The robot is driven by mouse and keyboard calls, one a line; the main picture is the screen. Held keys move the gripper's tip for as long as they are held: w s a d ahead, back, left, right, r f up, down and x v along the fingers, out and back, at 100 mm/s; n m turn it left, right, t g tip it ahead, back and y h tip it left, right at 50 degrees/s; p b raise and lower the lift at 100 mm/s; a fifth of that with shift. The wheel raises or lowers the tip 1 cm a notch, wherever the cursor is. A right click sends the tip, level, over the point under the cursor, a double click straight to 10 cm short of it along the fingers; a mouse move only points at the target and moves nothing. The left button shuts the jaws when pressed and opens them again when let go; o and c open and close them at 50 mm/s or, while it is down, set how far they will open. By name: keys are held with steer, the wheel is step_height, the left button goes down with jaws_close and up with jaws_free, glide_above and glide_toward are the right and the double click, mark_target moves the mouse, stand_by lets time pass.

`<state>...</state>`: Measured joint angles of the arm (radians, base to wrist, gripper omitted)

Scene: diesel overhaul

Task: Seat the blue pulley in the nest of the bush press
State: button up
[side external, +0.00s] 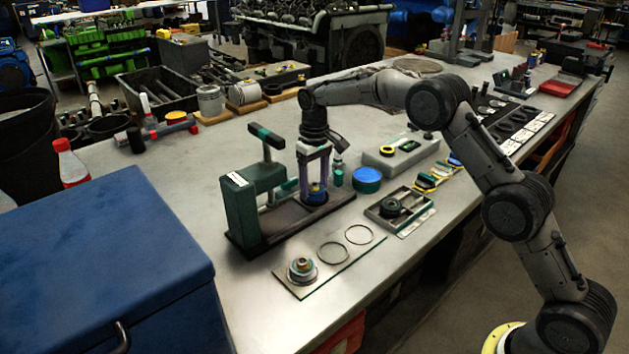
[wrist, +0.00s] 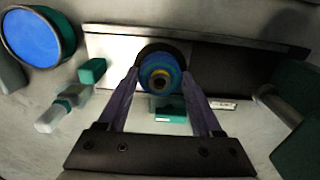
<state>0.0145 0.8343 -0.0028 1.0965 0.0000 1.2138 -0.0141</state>
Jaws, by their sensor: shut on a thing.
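The blue pulley (wrist: 160,73), with a brass-coloured centre, is between the fingertips of my gripper (wrist: 161,76) in the wrist view. It also shows in the side view (side external: 316,194), low between the fingers of my gripper (side external: 316,188). My gripper is shut on it and points down over the right end of the bush press. The bush press (side external: 252,205) has a green frame and a dark base (side external: 270,238). A dark round rim (wrist: 160,46), perhaps the nest, shows behind the pulley. Whether the pulley touches the nest is hidden.
A blue-topped round tin (side external: 367,175) and a small green bottle (side external: 338,170) stand right of the press. A plate with rings (side external: 330,262) and a grey tray (side external: 400,210) lie in front. A blue chest (side external: 90,260) fills the left foreground.

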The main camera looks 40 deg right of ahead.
steer(key=shift+f, duration=0.2)
steer(key=o, duration=1.3)
steer(key=shift+o, duration=0.6)
steer(key=shift+f, duration=0.1)
steer(key=shift+r, duration=3.55)
steer(key=shift+r, duration=2)
steer(key=shift+r, duration=0.1)
